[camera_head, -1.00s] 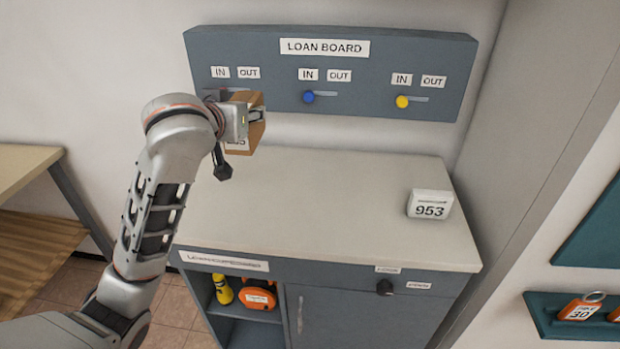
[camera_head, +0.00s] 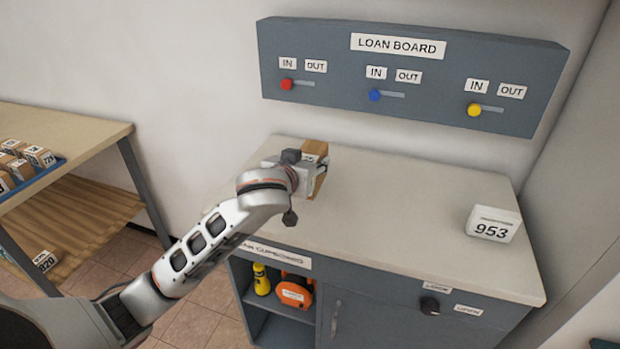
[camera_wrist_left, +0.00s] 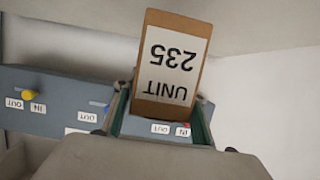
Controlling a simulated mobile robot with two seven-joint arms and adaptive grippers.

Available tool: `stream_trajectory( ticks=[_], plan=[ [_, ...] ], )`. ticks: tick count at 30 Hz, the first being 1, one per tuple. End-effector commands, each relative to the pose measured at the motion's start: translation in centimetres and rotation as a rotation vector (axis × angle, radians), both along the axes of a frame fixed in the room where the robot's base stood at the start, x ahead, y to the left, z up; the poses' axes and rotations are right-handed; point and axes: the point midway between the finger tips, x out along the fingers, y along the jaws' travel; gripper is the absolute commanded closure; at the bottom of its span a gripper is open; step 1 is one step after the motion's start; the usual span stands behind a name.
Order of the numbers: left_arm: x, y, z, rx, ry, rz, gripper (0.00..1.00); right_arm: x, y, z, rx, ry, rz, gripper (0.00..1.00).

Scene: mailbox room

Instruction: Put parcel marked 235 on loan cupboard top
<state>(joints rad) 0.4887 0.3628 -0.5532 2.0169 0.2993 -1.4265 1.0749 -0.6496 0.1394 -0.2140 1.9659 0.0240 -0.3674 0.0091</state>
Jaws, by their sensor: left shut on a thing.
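My left gripper (camera_head: 316,178) is shut on a brown parcel (camera_head: 316,150) over the far left part of the loan cupboard top (camera_head: 400,205). In the left wrist view the parcel (camera_wrist_left: 170,70) carries a white label, "UNIT 235", upside down in the picture, and sits between the two fingers (camera_wrist_left: 162,115). The gripper hides much of the parcel in the head view. I cannot tell whether the parcel touches the top. My right gripper is not in view.
The loan board (camera_head: 420,85) hangs on the wall behind. A table (camera_head: 70,125) at left holds a blue tray (camera_head: 40,178) of small parcels. The top's middle is clear.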

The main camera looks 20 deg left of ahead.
Motion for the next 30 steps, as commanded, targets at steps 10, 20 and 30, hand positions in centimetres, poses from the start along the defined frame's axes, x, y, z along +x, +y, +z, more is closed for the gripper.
stream_trajectory(
  ticks=[10,20,30],
  plan=[
    [0.0,0.1,-3.9,0.004,0.000,0.001,0.89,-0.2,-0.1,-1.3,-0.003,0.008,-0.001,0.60],
    [0.0,0.0,-4.2,0.000,-0.003,0.001,0.89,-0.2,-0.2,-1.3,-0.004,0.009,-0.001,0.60],
    [0.0,0.0,-4.5,0.001,0.000,0.001,0.42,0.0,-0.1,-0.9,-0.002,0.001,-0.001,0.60]
  ],
)
